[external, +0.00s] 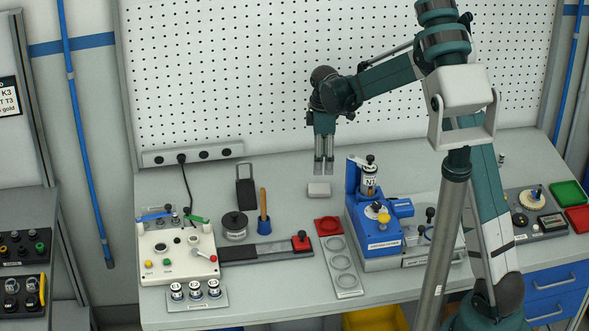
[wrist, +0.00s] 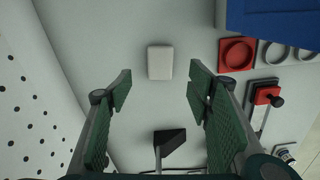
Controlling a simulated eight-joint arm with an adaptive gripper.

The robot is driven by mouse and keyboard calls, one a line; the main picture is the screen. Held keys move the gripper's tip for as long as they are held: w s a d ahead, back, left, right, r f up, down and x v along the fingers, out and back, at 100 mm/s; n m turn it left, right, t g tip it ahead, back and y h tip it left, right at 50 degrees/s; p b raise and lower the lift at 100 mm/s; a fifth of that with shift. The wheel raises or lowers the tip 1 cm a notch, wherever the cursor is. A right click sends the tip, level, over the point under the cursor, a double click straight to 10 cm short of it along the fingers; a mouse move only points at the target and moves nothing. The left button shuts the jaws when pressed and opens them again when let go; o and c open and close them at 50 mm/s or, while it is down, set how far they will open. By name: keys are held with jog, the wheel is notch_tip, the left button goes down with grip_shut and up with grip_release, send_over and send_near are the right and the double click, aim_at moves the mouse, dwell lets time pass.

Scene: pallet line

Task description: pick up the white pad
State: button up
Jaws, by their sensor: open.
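The white pad (external: 319,189) is a small pale block lying flat on the grey bench near its back edge. In the wrist view the pad (wrist: 160,62) lies ahead of the fingertips, roughly centred between them and apart from both. My gripper (external: 323,170) points down above the bench, just over the pad in the external view. Its two green-padded fingers (wrist: 161,76) are spread open with nothing between them. The exact height above the pad is hard to tell.
A blue machine (external: 378,215) stands right of the pad. A red ring (external: 328,226) tops a holder strip in front. A black stand (external: 246,187) and a wooden-handled tool (external: 264,208) stand to the left. The perforated wall (external: 230,80) rises behind. Bench around the pad is clear.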

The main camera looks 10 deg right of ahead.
aim_at(321, 188)
jog(key=shift+f, duration=1.4)
jog(key=shift+f, duration=1.25)
jog(key=shift+f, duration=0.15)
jog(key=shift+a+f, duration=0.1)
jog(key=shift+f, duration=2.4)
jog(key=shift+c, duration=0.5)
jog(key=c, duration=0.8)
